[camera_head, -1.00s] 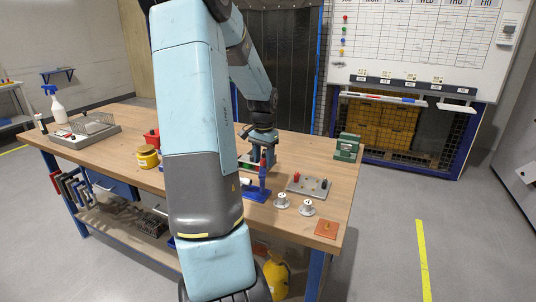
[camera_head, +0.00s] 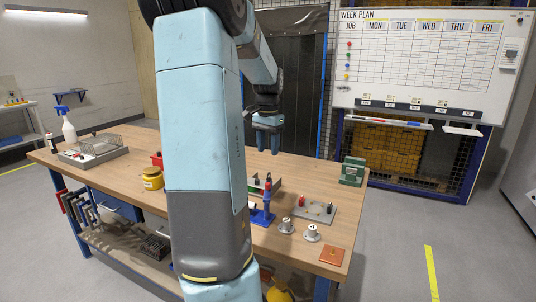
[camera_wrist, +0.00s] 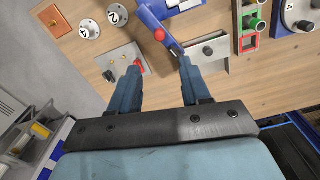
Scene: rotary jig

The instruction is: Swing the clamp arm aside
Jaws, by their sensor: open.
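A blue jig (camera_head: 262,216) with an upright blue part and a red ball knob (camera_head: 267,187) stands on the wooden bench. In the wrist view a blue bar (camera_wrist: 150,22) carries the red ball knob (camera_wrist: 160,34) and reaches down toward my right finger; I take this bar for the clamp arm. My gripper (camera_head: 268,149) hangs above the bench, behind the jig in the head view. In the wrist view my gripper (camera_wrist: 160,72) is open with nothing between its fingers. The bar's end is close to the right fingertip; I cannot tell if they touch.
A grey plate with red and dark pegs (camera_head: 318,212) lies right of the jig. Two numbered round knobs (camera_head: 312,234) and an orange plate (camera_head: 333,257) are in front. A slotted grey block (camera_wrist: 212,50) is beside the jig. A green box (camera_head: 352,172) stands at the right edge.

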